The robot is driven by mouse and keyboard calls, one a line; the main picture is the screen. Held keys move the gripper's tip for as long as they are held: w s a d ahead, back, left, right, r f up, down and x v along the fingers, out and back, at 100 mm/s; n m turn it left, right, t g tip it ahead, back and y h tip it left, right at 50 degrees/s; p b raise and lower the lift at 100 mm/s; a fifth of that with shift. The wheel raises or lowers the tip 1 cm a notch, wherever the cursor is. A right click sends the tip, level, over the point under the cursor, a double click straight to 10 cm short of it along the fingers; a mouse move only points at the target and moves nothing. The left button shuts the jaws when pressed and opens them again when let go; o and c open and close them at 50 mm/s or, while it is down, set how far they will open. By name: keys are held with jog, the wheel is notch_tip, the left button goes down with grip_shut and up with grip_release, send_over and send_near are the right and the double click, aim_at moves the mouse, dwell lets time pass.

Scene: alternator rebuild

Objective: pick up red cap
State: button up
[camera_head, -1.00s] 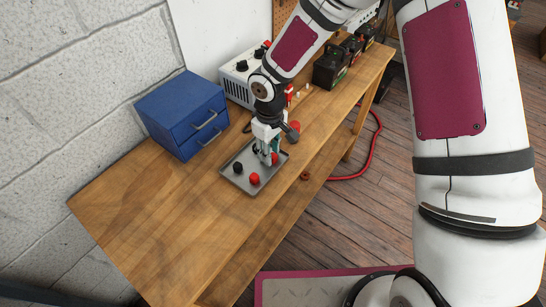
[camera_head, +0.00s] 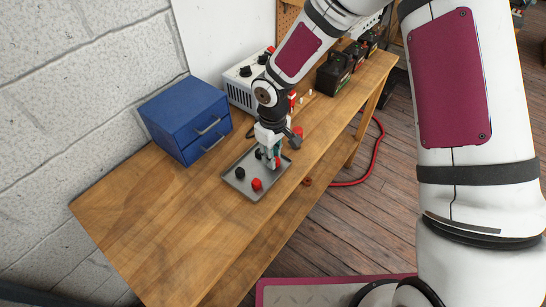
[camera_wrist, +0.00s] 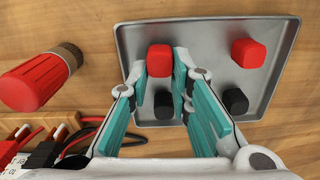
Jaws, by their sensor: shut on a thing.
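A red cap (camera_wrist: 159,60) sits between the fingertips of my gripper (camera_wrist: 160,68) in the wrist view, with a teal-padded finger on each side. My gripper (camera_head: 271,163) is shut on this cap at the grey tray (camera_head: 230,180). In the head view the held cap (camera_head: 277,162) is partly hidden by the fingers. I cannot tell whether it still touches the tray. A second red cap (camera_wrist: 248,53) lies on the tray to the right in the wrist view; it also shows in the head view (camera_head: 257,184).
Two black caps (camera_wrist: 163,105) (camera_wrist: 235,101) lie on the tray. A red-handled part (camera_wrist: 38,80) lies beside the tray. A blue drawer box (camera_head: 185,115) and a white power unit (camera_head: 243,90) stand behind. The bench's near left (camera_head: 150,220) is clear.

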jog(key=shift+w+r, duration=0.1)
jog(key=shift+r, duration=0.35)
jog(key=shift+s+d+r+b, duration=0.1)
jog(key=shift+s+r+b, duration=0.1)
jog(key=shift+r, duration=0.3)
jog(key=shift+s+r+b, duration=0.1)
jog(key=shift+s+r, duration=0.05)
jog(key=shift+r, duration=0.3)
jog(key=s+d+r, duration=0.1)
jog(key=s+d, duration=0.4)
jog(key=s, duration=0.9)
jog(key=shift+s+d+r+b, duration=0.15)
jog(key=shift+s+d+b, duration=0.1)
jog(key=shift+b, duration=0.2)
jog(key=shift+w, duration=0.1)
